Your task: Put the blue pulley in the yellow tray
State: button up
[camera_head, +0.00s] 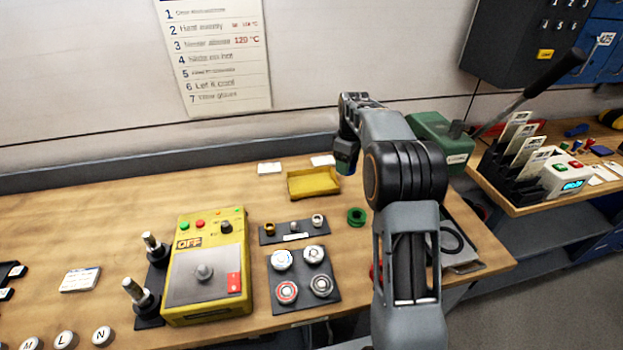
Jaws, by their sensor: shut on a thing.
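The yellow tray (316,195) is a small, shallow open box near the back of the wooden bench, and its visible inside looks empty. My gripper (345,167) points down just right of the tray's back right corner and appears above the bench. It is shut on a small dark blue thing, taken as the blue pulley, of which only a little shows at the fingertips. The fingers hide the rest of it.
A green ring-shaped pulley (356,217) lies right of the tray. In front are a dark rack of small parts (268,236), a plate with round pieces (304,299) and a yellow control box (183,312). A green machine (432,130) stands right.

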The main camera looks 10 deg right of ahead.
jog(key=w+a+f+p, duration=0.3)
jog(key=w+a+f, duration=0.1)
jog(key=w+a, duration=0.2)
jog(key=p, duration=0.1)
send_over(312, 185)
jog(key=f, duration=0.4)
jog(key=shift+s+d+f, duration=0.15)
jog(key=shift+d+f, duration=0.1)
jog(key=shift+a+f+p, duration=0.25)
jog(key=shift+f+p, duration=0.1)
jog(key=shift+f, duration=0.2)
notch_tip(312, 185, down, 2)
jog(key=shift+p, duration=0.55)
jog(key=shift+w+f, duration=0.2)
jog(key=shift+f, duration=0.15)
jog(key=shift+f, duration=0.2)
jog(key=o, duration=1)
